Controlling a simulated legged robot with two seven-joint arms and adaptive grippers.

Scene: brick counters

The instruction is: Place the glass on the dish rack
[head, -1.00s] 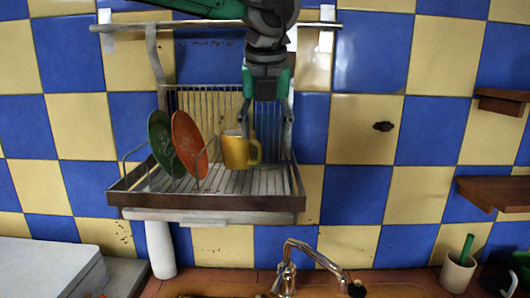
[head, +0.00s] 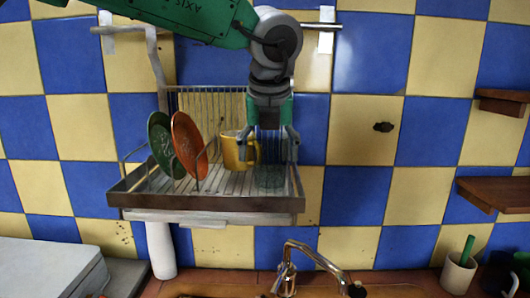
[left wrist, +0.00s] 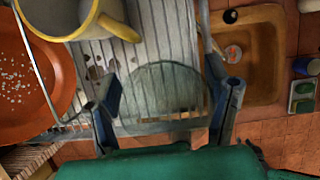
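The clear glass (head: 270,178) is on the front right part of the dish rack (head: 210,203), in front of and to the right of the yellow mug. It is faint and see-through. In the left wrist view the glass (left wrist: 165,90) lies between the two fingers of my left gripper (left wrist: 165,104), with a small gap on each side. In the head view my left gripper (head: 268,158) points down just above the glass, its fingers spread apart. My right gripper is not in view.
A yellow mug (head: 232,152) stands close to my left gripper's left finger. A green plate (head: 160,143) and an orange plate (head: 186,145) stand upright at the rack's left. A faucet (head: 310,254) is below. Wooden shelves (head: 497,192) are at right.

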